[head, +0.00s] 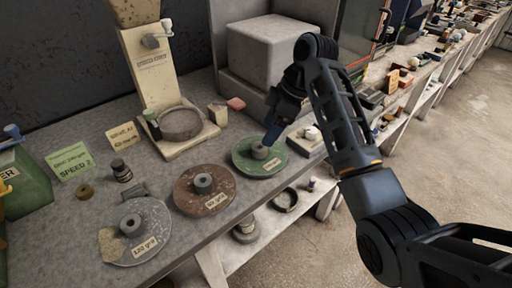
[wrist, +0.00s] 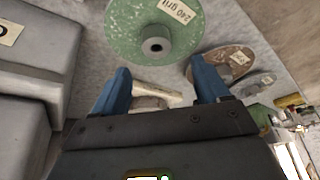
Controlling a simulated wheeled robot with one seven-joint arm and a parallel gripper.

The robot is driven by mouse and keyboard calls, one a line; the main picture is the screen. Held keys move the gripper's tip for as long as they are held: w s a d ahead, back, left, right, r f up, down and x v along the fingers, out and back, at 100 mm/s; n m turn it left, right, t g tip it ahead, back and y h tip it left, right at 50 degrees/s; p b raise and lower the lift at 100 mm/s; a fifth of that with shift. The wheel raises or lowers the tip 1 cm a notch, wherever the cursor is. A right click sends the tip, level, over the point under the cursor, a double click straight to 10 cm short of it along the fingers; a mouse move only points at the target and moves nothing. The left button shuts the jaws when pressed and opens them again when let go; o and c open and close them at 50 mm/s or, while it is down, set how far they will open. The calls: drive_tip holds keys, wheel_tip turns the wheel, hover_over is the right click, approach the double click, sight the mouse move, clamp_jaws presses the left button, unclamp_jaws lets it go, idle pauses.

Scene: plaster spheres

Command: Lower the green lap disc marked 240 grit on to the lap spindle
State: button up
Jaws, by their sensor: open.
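The green lap disc (head: 243,163) lies flat on the grey bench, at the right end of a row of discs. It has a grey hub with a hole at its centre. In the wrist view the green disc (wrist: 120,35) shows its 240 grit label, ahead of the fingertips. My gripper (head: 271,135) is just above the hub in the head view. In the wrist view my gripper (wrist: 160,78) has its blue fingers wide apart, with nothing between them; the hub is beyond the tips. I cannot make out the lap spindle with certainty.
A brown disc (head: 183,194) and a grey 120 grit disc (head: 155,238) lie to the left. A cream machine (head: 150,75) with a round ring stands behind. A large grey block (head: 262,48) stands behind the green disc. A lower shelf (head: 268,225) runs below the bench edge.

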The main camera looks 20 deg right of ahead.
sight(260, 151)
drive_tip(key=shift+d+p+x, duration=0.15)
drive_tip(key=shift+p+x, duration=0.2)
drive_tip(key=shift+x, duration=1.4)
drive_tip(key=shift+d+p+x, duration=0.15)
drive_tip(key=shift+p+x, duration=0.15)
drive_tip(key=shift+x, duration=1.45)
drive_tip(key=shift+w, duration=0.15)
clamp_jaws()
